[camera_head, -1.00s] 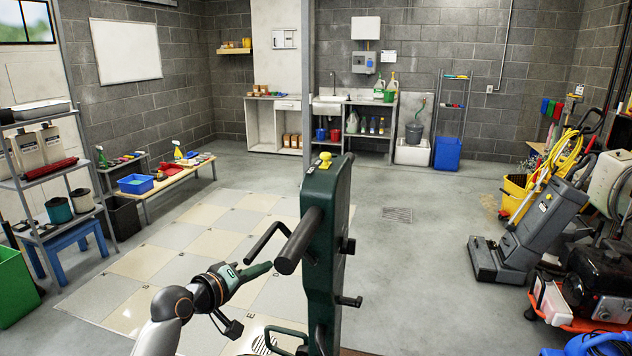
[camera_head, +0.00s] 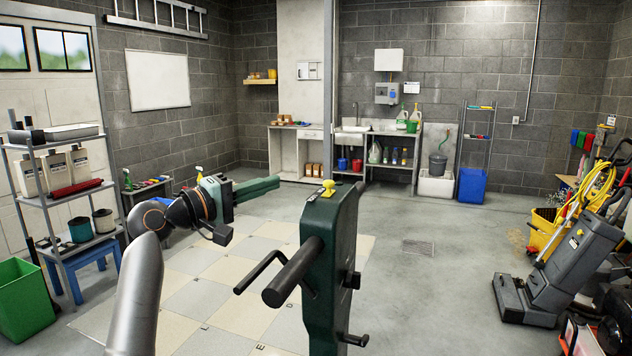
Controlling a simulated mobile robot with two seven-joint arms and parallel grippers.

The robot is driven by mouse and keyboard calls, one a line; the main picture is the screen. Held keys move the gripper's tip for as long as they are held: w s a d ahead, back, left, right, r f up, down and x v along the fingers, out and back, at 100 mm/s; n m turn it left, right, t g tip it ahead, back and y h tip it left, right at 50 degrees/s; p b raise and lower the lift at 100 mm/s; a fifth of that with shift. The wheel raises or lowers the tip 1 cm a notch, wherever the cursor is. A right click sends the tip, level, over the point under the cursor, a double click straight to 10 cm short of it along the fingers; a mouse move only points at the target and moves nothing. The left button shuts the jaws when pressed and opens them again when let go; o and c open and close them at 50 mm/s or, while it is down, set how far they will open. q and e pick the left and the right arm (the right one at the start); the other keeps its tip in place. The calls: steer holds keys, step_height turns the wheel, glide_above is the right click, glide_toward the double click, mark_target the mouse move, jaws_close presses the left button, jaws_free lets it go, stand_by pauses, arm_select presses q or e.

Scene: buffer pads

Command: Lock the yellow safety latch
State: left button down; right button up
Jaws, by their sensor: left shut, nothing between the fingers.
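The yellow safety latch (camera_head: 328,188) is a small yellow knob on top of a tall dark green machine column (camera_head: 325,265) near the centre. The column has a thick dark handle (camera_head: 293,272) and a thin bent bar on its left side. My left gripper (camera_head: 278,184) is left of the latch, at about its height in the picture, with a visible gap between them. Its green fingers are closed together with nothing between them, pointing right. My right gripper is not in view.
A metal shelf (camera_head: 62,190) with bottles stands at the left, with a green bin (camera_head: 25,300) below. A grey floor machine (camera_head: 560,262) and a yellow bucket (camera_head: 545,230) are at the right. The tiled floor (camera_head: 240,300) around the column is clear.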

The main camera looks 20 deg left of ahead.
mark_target(314, 193)
arm_select(q)
steer(key=f+p+x, duration=0.1)
steer(key=p+x, duration=0.1)
steer(key=x, duration=0.8)
steer(key=shift+s+d+p, duration=0.4)
steer(key=shift+s+d, duration=1)
steer(key=shift+s, duration=0.05)
